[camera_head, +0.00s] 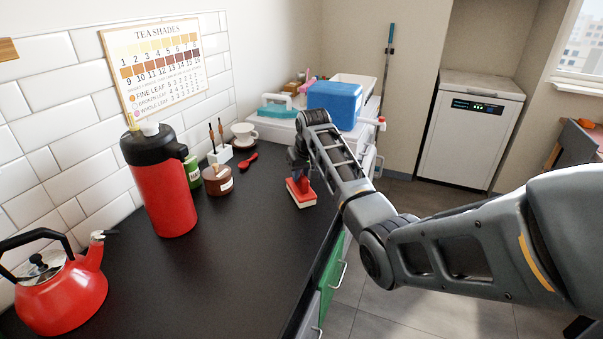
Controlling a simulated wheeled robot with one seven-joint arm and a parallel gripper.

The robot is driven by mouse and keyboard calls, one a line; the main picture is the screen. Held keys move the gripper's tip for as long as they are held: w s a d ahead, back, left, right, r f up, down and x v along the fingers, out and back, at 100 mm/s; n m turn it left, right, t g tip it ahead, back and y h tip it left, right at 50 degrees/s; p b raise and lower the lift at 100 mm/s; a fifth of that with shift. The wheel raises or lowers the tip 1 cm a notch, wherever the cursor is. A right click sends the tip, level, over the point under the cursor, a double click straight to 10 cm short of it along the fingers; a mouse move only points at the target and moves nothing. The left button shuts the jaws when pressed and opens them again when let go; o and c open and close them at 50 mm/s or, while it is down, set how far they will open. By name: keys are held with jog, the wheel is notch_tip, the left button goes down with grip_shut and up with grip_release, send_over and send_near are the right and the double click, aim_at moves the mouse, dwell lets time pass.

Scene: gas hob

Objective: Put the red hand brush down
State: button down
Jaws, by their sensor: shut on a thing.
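The red hand brush (299,190) has a red top and a pale lower part. It is at the right edge of the dark counter (240,245), near its far end. My gripper (298,167) is above the brush and shut on it, with the fingers partly hidden by my own wrist and arm. I cannot tell whether the underside of the brush touches the counter.
A red kettle (62,290) and a red flask (160,190) stand on the left. A brown pot (217,181), a red spoon (248,161) and a cup (244,133) are farther back. A blue box (335,104) stands beyond the counter. The counter's middle is clear.

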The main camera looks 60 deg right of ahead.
jog(key=shift+f, duration=0.15)
jog(key=c, duration=0.9)
grip_release()
jog(key=v, duration=1.2)
